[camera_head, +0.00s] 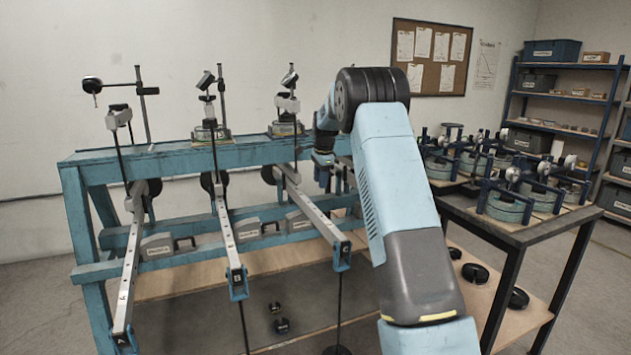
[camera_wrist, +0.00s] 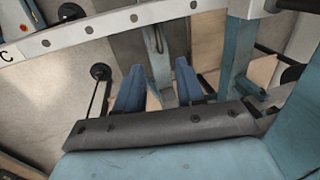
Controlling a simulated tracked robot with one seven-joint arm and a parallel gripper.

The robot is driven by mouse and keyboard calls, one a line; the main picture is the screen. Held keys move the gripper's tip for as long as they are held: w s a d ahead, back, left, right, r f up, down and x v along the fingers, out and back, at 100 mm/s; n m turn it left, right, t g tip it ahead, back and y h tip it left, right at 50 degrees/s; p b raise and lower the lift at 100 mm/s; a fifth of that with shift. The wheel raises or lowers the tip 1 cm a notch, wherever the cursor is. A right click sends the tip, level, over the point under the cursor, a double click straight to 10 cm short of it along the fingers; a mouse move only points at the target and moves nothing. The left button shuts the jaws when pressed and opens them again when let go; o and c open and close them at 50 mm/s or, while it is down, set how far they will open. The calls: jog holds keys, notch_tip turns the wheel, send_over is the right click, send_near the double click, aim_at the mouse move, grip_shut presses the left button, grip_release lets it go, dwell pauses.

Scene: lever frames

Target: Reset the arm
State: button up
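My arm (camera_head: 395,190) reaches up and over the blue lever frame (camera_head: 250,155). My gripper (camera_head: 324,165) hangs near the frame's top rail, right of lever C (camera_head: 318,217), partly hidden behind the arm. In the wrist view, the two blue fingers of my gripper (camera_wrist: 160,85) stand apart, with nothing seen held between them. The pale bar of lever C (camera_wrist: 100,25) crosses the top of that view, beyond the fingers. Lever A (camera_head: 129,265) and lever B (camera_head: 229,240) slope down toward the front, left of lever C.
A dark-framed table (camera_head: 520,235) with several blue devices stands right of my arm. Black discs (camera_head: 475,272) lie on its lower shelf. A shelf unit (camera_head: 560,100) with bins stands at the back right. A hanging rod ends in a black disc (camera_wrist: 100,71) beside my left finger.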

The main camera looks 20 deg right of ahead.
jog(key=shift+r, duration=0.1)
jog(key=s+a+r+n+t, duration=0.1)
jog(key=s+a+r+n, duration=0.2)
jog(key=s+r, duration=0.45)
jog(key=s+a+r+n, duration=0.2)
jog(key=s+r+n, duration=0.15)
jog(key=s, duration=0.75)
jog(key=s+a+r+n+t, duration=0.1)
jog(key=s+a+r+n, duration=0.15)
jog(key=s+r, duration=0.55)
jog(key=s+a+f+n, duration=0.1)
jog(key=s+f+n, duration=0.1)
jog(key=s, duration=0.8)
jog(key=s+a+f+n+t, duration=0.1)
jog(key=s+f+n, duration=0.1)
jog(key=s, duration=0.8)
jog(key=s+a+f+n, duration=0.2)
jog(key=s+f+n, duration=0.1)
jog(key=s, duration=0.7)
jog(key=shift+s+n, duration=0.15)
jog(key=shift+n, duration=0.35)
